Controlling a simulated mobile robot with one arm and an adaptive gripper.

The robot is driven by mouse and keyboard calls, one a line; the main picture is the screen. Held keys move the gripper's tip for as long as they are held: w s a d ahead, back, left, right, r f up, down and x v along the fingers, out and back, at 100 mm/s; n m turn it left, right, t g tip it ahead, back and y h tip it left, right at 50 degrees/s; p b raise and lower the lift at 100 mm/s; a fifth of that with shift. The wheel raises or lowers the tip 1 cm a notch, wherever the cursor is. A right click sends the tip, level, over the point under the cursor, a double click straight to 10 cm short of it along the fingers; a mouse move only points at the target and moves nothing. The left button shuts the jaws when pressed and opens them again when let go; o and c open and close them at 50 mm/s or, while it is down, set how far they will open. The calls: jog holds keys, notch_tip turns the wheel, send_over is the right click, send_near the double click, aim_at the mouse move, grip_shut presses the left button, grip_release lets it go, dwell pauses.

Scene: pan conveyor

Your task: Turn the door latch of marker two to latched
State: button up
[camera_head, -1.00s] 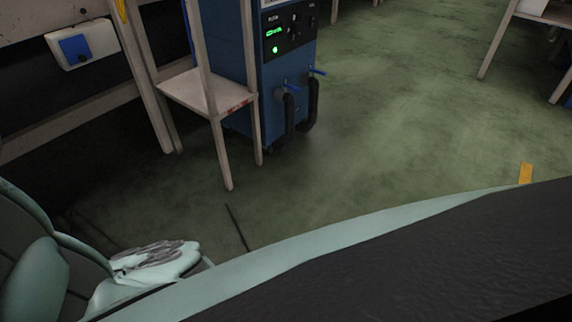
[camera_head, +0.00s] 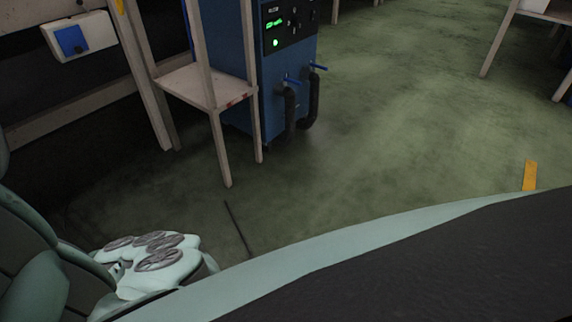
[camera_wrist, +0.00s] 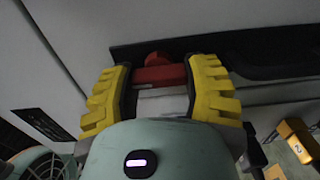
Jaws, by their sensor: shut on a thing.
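In the wrist view, a red latch (camera_wrist: 160,76) sits against a dark strip on a pale panel (camera_wrist: 60,50). The yellow-padded fingers of my gripper (camera_wrist: 160,88) stand on either side of the latch and are shut on it. The latch's bar lies roughly across the picture between the fingers. A yellow marker with a "2" (camera_wrist: 298,149) shows at the lower right of the wrist view. The latch and the fingers do not show in the head view.
In the head view, a blue machine (camera_head: 262,95) with black hoses stands behind a wooden stand (camera_head: 200,84). A yellow piece (camera_head: 529,175) shows at the right. The green floor (camera_head: 400,110) between is open. A dark ledge (camera_wrist: 270,58) runs right of the latch in the wrist view.

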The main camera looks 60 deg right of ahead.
jog(key=o, duration=1.2)
